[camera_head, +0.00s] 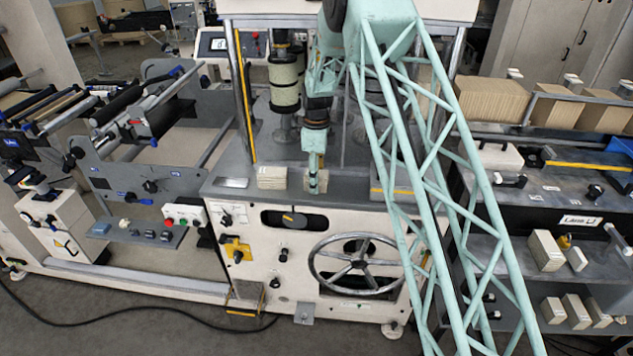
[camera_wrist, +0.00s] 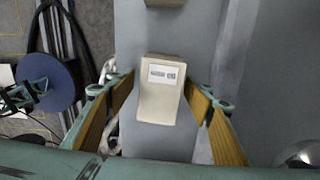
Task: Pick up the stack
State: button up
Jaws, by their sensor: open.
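A small cream-coloured stack with a printed label on top (camera_wrist: 158,103) sits on the grey machine deck in the wrist view. It lies between the two spread fingers of my gripper (camera_wrist: 161,92), with a gap visible on each side near the tips. In the head view my gripper (camera_head: 315,178) points down at a stack (camera_head: 322,187) on the machine's front deck and partly hides it. A second, layered cream stack (camera_head: 271,177) stands just left of it. Part of another block (camera_wrist: 165,3) shows at the top edge of the wrist view.
The grey deck (camera_head: 345,186) has a flat metal plate (camera_head: 232,183) at its left. A handwheel (camera_head: 355,263) is on the front panel below. Several more cream blocks (camera_head: 546,250) stand on the right-hand shelves. My lattice arm covers part of the deck's right side.

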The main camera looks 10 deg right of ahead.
jog(key=shift+c, duration=0.3)
jog(key=c, duration=0.9)
jog(key=shift+r, duration=0.2)
jog(key=shift+r, duration=1.6)
jog(key=s, duration=0.5)
jog(key=s+d+r+b, duration=0.1)
jog(key=s, duration=0.4)
jog(key=s+b, duration=0.1)
jog(key=s, duration=0.5)
jog(key=shift+d+r, duration=0.2)
jog(key=shift+f, duration=0.1)
